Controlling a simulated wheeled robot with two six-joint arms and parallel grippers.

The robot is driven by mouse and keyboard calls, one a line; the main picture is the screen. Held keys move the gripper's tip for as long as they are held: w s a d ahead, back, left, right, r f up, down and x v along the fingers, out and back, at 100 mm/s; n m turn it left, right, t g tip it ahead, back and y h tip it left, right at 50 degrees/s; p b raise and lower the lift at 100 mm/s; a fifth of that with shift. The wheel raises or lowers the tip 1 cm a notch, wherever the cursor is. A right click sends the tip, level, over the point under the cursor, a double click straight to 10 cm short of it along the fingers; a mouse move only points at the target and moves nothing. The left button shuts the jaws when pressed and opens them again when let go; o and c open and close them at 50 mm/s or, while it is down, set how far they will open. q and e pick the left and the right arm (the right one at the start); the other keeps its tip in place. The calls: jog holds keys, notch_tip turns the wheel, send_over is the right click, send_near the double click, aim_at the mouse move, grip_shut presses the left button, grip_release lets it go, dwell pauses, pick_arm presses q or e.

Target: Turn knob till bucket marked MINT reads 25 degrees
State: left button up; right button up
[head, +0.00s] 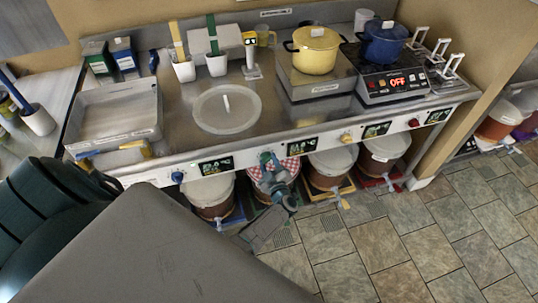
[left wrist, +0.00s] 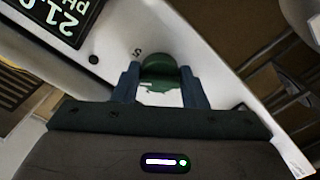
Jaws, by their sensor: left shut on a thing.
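A green knob (head: 265,157) sits on the white front panel of the counter. My left gripper (head: 268,167) is at this knob. In the left wrist view the two fingers of the left gripper (left wrist: 158,88) are shut on either side of the green knob (left wrist: 160,68). A dark display (left wrist: 68,18) beside it appears upside down and reads about 21, partly cut off. In the head view the matching display (head: 302,146) is too small to read. Buckets stand below the panel; I cannot read any MINT label. My right gripper is not in view.
A blue knob (head: 177,176), a yellow knob (head: 346,138) and a red knob (head: 413,122) share the panel. A bucket (head: 330,168) stands right of my left wrist. A yellow pot (head: 315,52) and a blue pot (head: 383,46) stand above. The tiled floor is clear.

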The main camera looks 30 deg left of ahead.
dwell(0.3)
pick_arm(q)
jog(key=o, duration=0.9)
jog(key=shift+o, duration=0.2)
jog(key=b+v, duration=0.2)
jog(key=v, duration=0.8)
jog(key=shift+s+d, duration=0.2)
jog(key=shift+s, duration=0.1)
